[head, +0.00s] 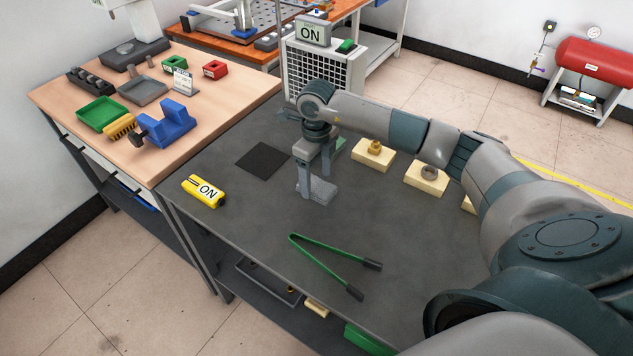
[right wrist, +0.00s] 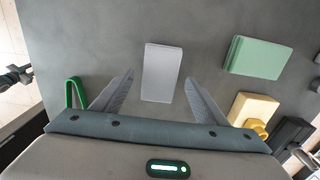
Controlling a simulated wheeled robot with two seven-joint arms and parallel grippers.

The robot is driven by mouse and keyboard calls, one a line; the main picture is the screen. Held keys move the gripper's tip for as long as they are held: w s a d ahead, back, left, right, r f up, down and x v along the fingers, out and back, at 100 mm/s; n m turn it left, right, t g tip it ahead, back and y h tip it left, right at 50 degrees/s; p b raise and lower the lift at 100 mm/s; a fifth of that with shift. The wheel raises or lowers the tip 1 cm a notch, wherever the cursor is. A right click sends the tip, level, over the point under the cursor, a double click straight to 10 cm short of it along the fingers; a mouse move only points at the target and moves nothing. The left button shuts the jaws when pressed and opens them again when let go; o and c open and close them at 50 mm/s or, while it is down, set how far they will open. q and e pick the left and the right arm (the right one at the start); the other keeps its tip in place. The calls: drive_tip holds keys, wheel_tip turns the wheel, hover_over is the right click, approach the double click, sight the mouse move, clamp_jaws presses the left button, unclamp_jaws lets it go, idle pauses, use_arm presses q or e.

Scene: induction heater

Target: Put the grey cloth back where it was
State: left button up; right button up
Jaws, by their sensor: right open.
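The grey cloth (head: 321,191) lies flat on the dark table, a folded pale grey rectangle. In the right wrist view the grey cloth (right wrist: 162,72) shows between my two fingers, with gaps on both sides. My right gripper (head: 316,184) points down over it, open and empty; its fingers also show in the right wrist view (right wrist: 160,88). The fingers partly hide the cloth in the head view. I cannot tell whether the fingertips touch the table. My left gripper is not in view.
A green folded cloth (right wrist: 256,57) lies beside the grey one. Wooden blocks with fittings (head: 373,156) stand behind. The table's left front is mostly clear.

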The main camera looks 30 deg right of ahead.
sight(316, 185)
wheel_tip(316, 185, up, 10)
drive_tip(key=b, duration=0.3)
drive_tip(key=shift+r, duration=0.15)
idle(0.3)
